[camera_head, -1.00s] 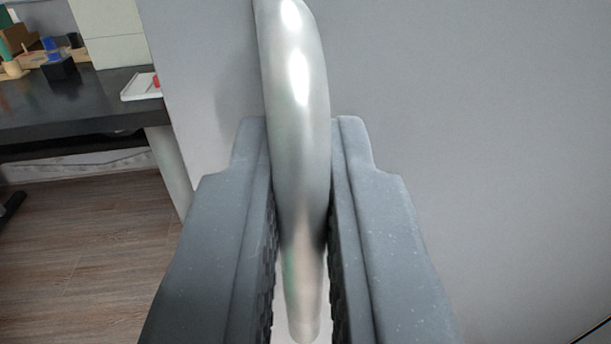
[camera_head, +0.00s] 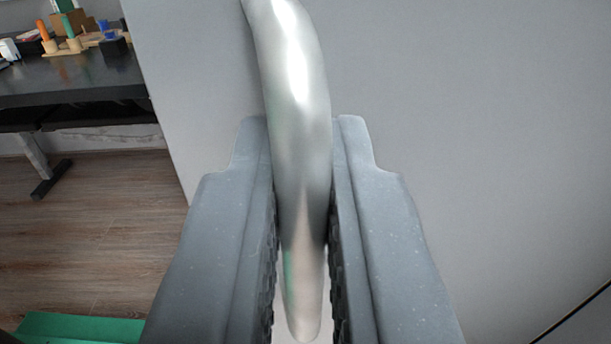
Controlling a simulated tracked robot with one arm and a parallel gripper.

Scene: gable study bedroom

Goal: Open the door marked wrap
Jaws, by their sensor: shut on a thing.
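A shiny metal bar handle (camera_head: 292,75) runs up the middle of the view, tilted slightly to the left at its top. It stands in front of a plain light grey door panel (camera_head: 450,110). My gripper (camera_head: 302,150) is shut on the handle, with one finger on each side of it. No wrap marking shows on the visible part of the panel. The handle's top end is cut off by the frame.
Left of the panel's edge stands a dark desk (camera_head: 75,75) with small items on it, such as a wooden holder (camera_head: 75,45). Below is open wood floor (camera_head: 110,200). A green object (camera_head: 80,328) lies at the bottom left.

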